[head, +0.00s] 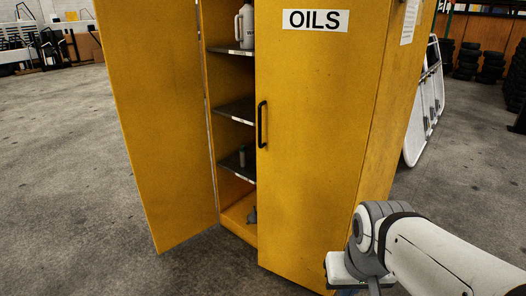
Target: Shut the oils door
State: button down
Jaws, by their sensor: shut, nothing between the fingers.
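The yellow oils cabinet has its left door (155,110) swung open, standing out to the left of the opening. The right door (315,150) bears the OILS label (315,20) and a black vertical handle (262,124) near its left edge. It covers the right half of the front and looks shut or nearly so. My arm reaches in from the lower right, its wrist in front of the cabinet's lower right corner. My gripper's fingers are out of the picture, so I cannot see them touching anything.
Inside are dark shelves (235,110) with a grey jug (245,27) and small items. A white folding frame (425,100) leans behind the cabinet's right side. Stacked tyres (468,60) stand far right. The concrete floor (60,180) at left is clear.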

aim_at(318, 62)
jog(key=u, duration=0.05)
jog(key=i, duration=1)
jog(key=z, duration=0.05)
